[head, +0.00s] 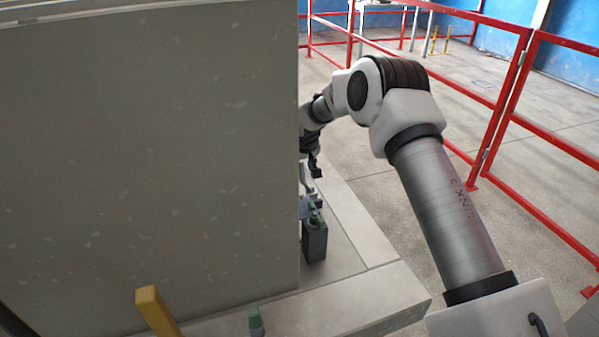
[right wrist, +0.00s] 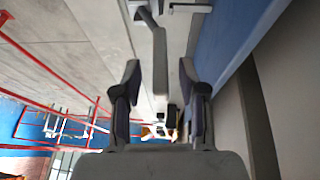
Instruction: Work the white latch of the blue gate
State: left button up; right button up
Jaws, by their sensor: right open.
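My right gripper (right wrist: 160,72) is open in the right wrist view, with one dark finger on each side of a long pale grey bar. This bar (right wrist: 160,60) looks like the latch; it lies between the fingers with a gap visible on both sides. A blue surface (right wrist: 238,42), apparently the gate, runs along the right of that view. In the head view my right gripper (head: 313,165) is small and partly hidden by the edge of the big grey panel. The gate and latch are mostly hidden there. My left gripper is not in view.
A large grey panel (head: 150,150) fills the left of the head view. A dark box (head: 314,241) with a green top stands on the pale ledge (head: 372,302) beside it. A yellow bar (head: 156,311) is at the bottom. Red railings (head: 505,100) stand on the right, with open floor before them.

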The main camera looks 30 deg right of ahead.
aim_at(301, 174)
jog(key=x, duration=0.5)
jog(key=shift+p, duration=0.35)
grip_shut()
